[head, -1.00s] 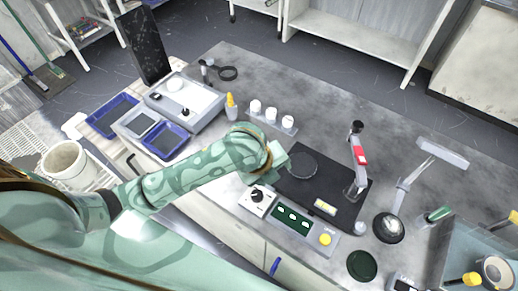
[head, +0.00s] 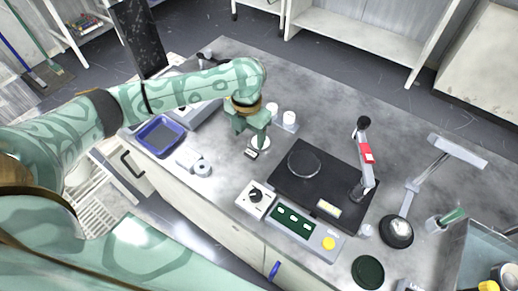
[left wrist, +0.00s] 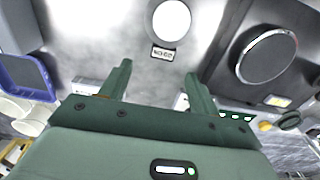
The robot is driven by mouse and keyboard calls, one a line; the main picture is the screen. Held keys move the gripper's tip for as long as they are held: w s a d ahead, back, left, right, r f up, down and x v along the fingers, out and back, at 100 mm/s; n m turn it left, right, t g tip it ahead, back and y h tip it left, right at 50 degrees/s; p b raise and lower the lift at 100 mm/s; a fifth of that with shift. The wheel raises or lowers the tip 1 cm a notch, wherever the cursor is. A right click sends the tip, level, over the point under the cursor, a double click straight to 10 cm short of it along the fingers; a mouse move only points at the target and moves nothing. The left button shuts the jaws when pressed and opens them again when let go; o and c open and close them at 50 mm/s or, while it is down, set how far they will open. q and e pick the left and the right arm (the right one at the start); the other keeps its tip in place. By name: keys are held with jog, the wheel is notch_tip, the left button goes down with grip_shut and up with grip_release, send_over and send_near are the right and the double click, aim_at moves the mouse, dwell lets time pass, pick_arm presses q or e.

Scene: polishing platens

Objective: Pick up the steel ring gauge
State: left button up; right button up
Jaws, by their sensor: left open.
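My left gripper (head: 254,141) is open and empty, pointing down over the bench, and its two fingers show apart in the left wrist view (left wrist: 158,70). In the left wrist view the disc (left wrist: 172,20) is whole and flat, and the label (left wrist: 162,53) seems to read NO-GO. A small pale ring with a hole (head: 203,168) sits near the bench's front edge, left of the gripper; it looks like the steel ring gauge, but I cannot be sure. My right gripper is out of view.
A black plate with a round disc (head: 283,187) lies right of the gripper, with a red-marked stand (head: 365,155) on it. A control panel (head: 297,226) is in front. A blue tray (head: 160,137) is at left. White bottles (head: 289,117) stand behind.

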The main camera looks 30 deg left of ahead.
aim_at(251, 152)
pick_arm(q)
jog(key=f+b, duration=0.1)
jog(key=f, duration=0.1)
jog(key=f+b, duration=0.1)
jog(key=f, duration=0.2)
jog(key=f+b, duration=0.1)
jog(key=f, duration=0.1)
jog(key=shift+w+d+f+b, duration=0.15)
jog(key=shift+d+b, duration=0.15)
jog(key=shift+b, duration=0.05)
jog(key=shift+r, duration=0.2)
jog(key=c, duration=1.2)
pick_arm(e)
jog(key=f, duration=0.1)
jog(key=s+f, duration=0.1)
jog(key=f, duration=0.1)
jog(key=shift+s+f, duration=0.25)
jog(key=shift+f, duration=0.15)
